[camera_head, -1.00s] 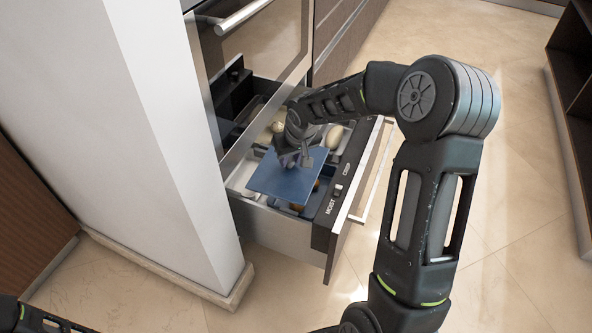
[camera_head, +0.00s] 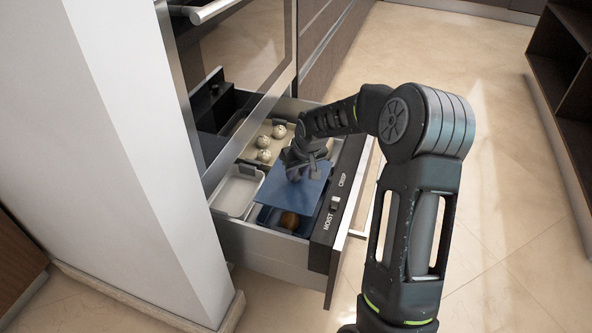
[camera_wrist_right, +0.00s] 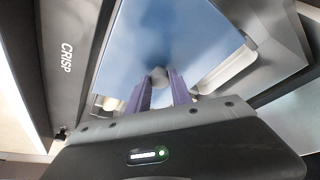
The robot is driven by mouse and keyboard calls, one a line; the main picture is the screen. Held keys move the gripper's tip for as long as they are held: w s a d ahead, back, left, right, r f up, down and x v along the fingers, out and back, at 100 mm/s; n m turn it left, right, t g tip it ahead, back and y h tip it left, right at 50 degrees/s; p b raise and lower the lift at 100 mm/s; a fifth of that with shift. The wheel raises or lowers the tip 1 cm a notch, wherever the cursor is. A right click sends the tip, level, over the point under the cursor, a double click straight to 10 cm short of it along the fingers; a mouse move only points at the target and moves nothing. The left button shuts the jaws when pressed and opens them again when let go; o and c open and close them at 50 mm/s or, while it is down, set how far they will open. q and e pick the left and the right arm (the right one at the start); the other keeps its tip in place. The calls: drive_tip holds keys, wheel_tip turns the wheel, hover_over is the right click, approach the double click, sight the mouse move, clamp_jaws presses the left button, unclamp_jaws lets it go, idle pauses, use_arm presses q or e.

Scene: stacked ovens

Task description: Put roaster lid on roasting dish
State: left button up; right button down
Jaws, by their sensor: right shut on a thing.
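The roaster lid (camera_head: 306,198) is a flat blue plate with a small round knob (camera_wrist_right: 158,75). My right gripper (camera_head: 294,172) is shut on this knob, its two purple fingers on either side of it in the right wrist view. The lid hangs tilted over the open drawer. The blue roasting dish (camera_head: 266,214) sits in the front part of the drawer with a round brown food (camera_head: 289,220) in it. The lid hides the dish's far part, and I cannot tell whether they touch. My left gripper is not in view.
The drawer front (camera_head: 338,205) reads MOIST and CRISP. A white tray (camera_head: 223,207) lies left of the blue dish, and a beige tray with several pale round buns (camera_head: 264,155) lies behind. A white pillar (camera_head: 140,150) stands close on the left; open floor is right.

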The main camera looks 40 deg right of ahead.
sight(297, 183)
drive_tip(key=shift+f+b, duration=1.95)
drive_tip(key=shift+f, duration=0.9)
drive_tip(key=shift+f+b, duration=0.65)
drive_tip(key=shift+f, duration=0.5)
drive_tip(key=c, duration=1.1)
unclamp_jaws()
drive_tip(key=shift+s+r, duration=0.1)
drive_tip(key=shift+r, duration=0.25)
drive_tip(key=p+v, duration=0.3)
drive_tip(key=v, duration=0.4)
drive_tip(key=shift+s, duration=0.1)
